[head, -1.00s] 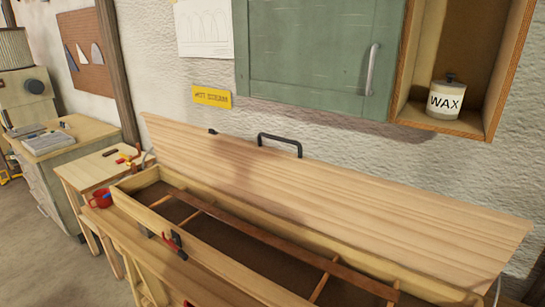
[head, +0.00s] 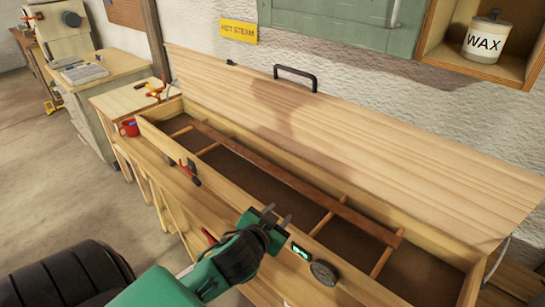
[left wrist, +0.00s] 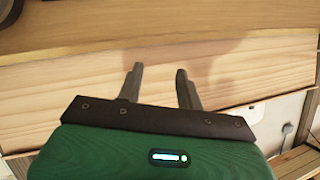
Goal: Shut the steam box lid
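The steam box (head: 412,225) is a long wooden trough, open at the top. Its wooden lid (head: 340,140) stands tilted up and back along the far side, with a dark handle (head: 296,76) at its upper edge. A long brown lath (head: 290,178) lies inside on wooden cross-bars. My left gripper (head: 277,213) is over the front wall of the box, below the lid and apart from its handle. In the left wrist view its two fingers (left wrist: 158,85) are spread with nothing between them, and the lid's planks show beyond. My right gripper is not in view.
A latch (head: 189,171) sits on the box's front wall. A red mug (head: 130,127) stands at the box's left end, near a small side table (head: 125,100). A wax pot (head: 487,38) is in a wall cupboard (head: 435,52) above. Floor at left is clear.

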